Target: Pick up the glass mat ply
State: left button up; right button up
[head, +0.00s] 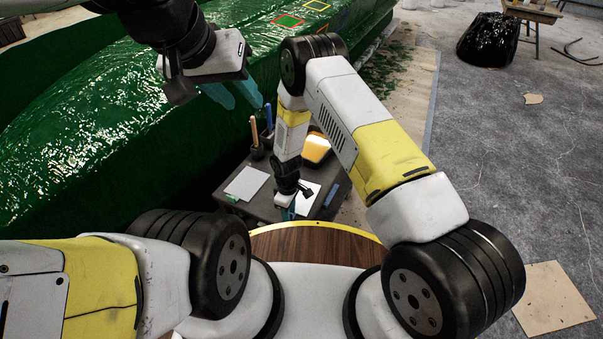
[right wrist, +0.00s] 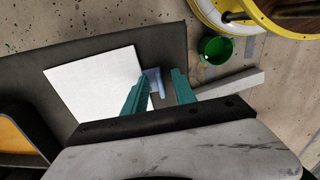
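Two white sheets lie flat on a small dark cart top (head: 262,205): a left sheet (head: 246,183) and a right sheet (head: 309,193). Either may be the glass mat ply; I cannot tell which. My right gripper (head: 290,212) points down at the right sheet and partly hides it. My left gripper (head: 235,95) is open and empty, high over the green hull mould (head: 80,120).
Blue- and orange-handled tools (head: 254,131) stand in dark holders at the cart's back, beside an orange-lit dark object (head: 316,148). A small light-blue piece (right wrist: 154,80) shows between my right fingers. A green cup (right wrist: 216,47) is nearby. A black bag (head: 489,40) sits far right.

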grip_shut()
jog(key=shift+r, duration=0.1)
dwell(0.4)
